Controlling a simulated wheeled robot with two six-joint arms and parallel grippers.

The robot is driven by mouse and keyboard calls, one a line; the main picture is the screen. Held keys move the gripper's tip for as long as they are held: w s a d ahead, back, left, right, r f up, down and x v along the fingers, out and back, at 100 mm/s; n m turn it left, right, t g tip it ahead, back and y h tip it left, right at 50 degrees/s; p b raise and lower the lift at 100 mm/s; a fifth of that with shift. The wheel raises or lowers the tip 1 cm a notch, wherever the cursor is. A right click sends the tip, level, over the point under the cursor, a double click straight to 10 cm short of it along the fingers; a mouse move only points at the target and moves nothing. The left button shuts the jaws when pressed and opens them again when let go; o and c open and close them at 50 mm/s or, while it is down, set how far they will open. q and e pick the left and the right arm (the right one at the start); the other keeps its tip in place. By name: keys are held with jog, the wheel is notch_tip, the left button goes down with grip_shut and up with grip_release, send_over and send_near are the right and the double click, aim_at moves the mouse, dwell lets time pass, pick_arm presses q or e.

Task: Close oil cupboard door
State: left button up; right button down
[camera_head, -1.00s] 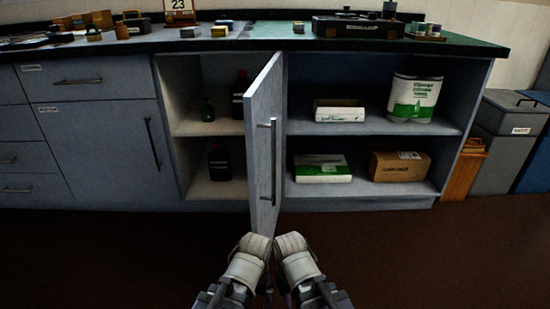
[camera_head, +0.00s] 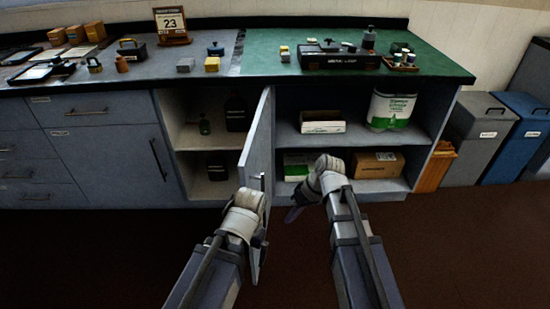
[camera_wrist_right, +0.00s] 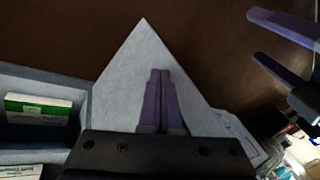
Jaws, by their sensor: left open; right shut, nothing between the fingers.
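The grey cupboard door (camera_head: 259,135) stands open, swung out from the middle post, nearly edge-on in the head view. Its bar handle (camera_head: 262,184) is on the face toward the right-hand shelves. My left gripper (camera_head: 248,200) is at the door's near edge; its fingers are hidden there, but show apart in the right wrist view (camera_wrist_right: 252,20). My right gripper (camera_head: 293,213) is right of the door, on the handle-face side. In the right wrist view its purple fingers (camera_wrist_right: 160,75) are shut and empty before the pale door panel (camera_wrist_right: 120,85). Contact cannot be told.
The left compartment holds dark bottles (camera_head: 236,114) and a small green bottle (camera_head: 204,126). The open right shelves hold boxes (camera_head: 322,122) and a white-green tub (camera_head: 391,110). The counter (camera_head: 265,62) carries many items. Bins (camera_head: 480,125) stand at right. Dark floor is clear.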

pick_arm(q)
notch_tip(320, 180, up, 14)
jog(key=p, duration=1.1)
pick_arm(e)
jog(key=w+d+r+t+y, duration=0.1)
jog(key=w+d+r, duration=0.15)
jog(key=r, duration=0.55)
jog(key=w+d+r+y, duration=0.1)
jog(key=w+r, duration=0.3)
jog(key=r, duration=0.4)
pick_arm(q)
notch_tip(320, 180, down, 8)
jog(key=b, duration=0.7)
jog(key=shift+w+d, duration=0.15)
jog(key=shift+d, duration=0.15)
pick_arm(e)
jog(key=a+f, duration=0.7)
jog(key=a, duration=0.1)
jog(key=shift+s+a+f+n, duration=0.2)
jog(key=shift+a+n, duration=0.1)
jog(key=shift+a, duration=0.1)
